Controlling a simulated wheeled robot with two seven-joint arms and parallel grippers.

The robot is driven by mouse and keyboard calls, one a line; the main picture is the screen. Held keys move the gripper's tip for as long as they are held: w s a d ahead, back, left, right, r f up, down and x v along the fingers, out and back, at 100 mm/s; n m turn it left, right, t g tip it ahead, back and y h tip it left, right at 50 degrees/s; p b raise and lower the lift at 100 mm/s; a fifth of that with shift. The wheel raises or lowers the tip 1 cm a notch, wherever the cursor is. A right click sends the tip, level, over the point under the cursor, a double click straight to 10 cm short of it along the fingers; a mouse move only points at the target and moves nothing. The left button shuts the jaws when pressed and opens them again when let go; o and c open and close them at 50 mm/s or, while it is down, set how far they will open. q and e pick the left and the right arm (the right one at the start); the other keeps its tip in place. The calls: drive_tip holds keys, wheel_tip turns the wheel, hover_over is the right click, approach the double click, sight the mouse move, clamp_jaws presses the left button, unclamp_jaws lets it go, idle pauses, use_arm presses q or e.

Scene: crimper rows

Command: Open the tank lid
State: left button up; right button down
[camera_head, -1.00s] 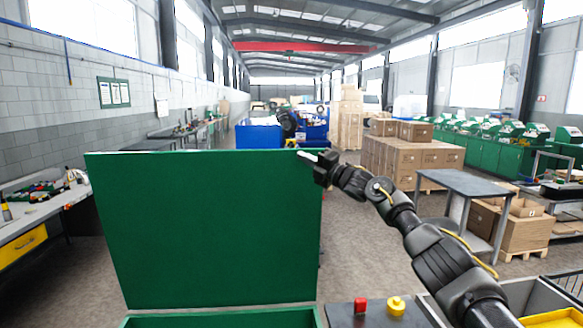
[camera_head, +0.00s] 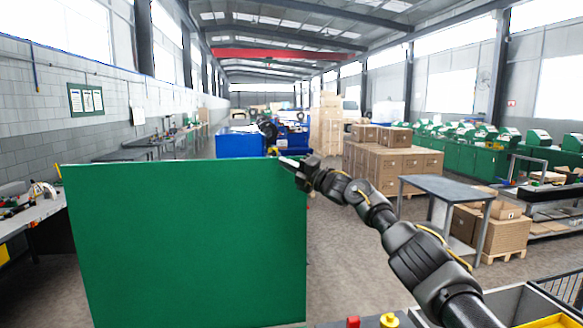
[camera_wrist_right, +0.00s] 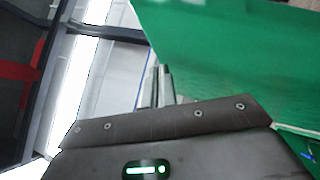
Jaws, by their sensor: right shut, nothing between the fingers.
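The green tank lid (camera_head: 185,245) stands raised, close to upright, and fills the left and middle of the head view. My right gripper (camera_head: 286,162) is shut and empty at the lid's upper right corner. In the right wrist view the closed fingers (camera_wrist_right: 163,85) are beside the green lid (camera_wrist_right: 230,50); whether they touch it I cannot tell. The tank below the lid is out of the head view.
A red button (camera_head: 353,322) and a yellow knob (camera_head: 389,320) are at the bottom edge. A grey table (camera_head: 447,187) and stacked boxes (camera_head: 392,163) stand at the right. A workbench (camera_head: 30,215) is at the left. Floor between is clear.

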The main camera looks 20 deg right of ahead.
drive_tip(key=shift+s+d+f+b, duration=0.35)
drive_tip(key=shift+s+f+b, duration=0.05)
drive_tip(key=shift+b, duration=0.15)
drive_tip(key=b+v, duration=0.5)
drive_tip(key=v, duration=0.4)
drive_tip(key=shift+s+d+r, duration=0.15)
drive_tip(key=shift+s+d, duration=0.05)
drive_tip(key=shift+s, duration=0.1)
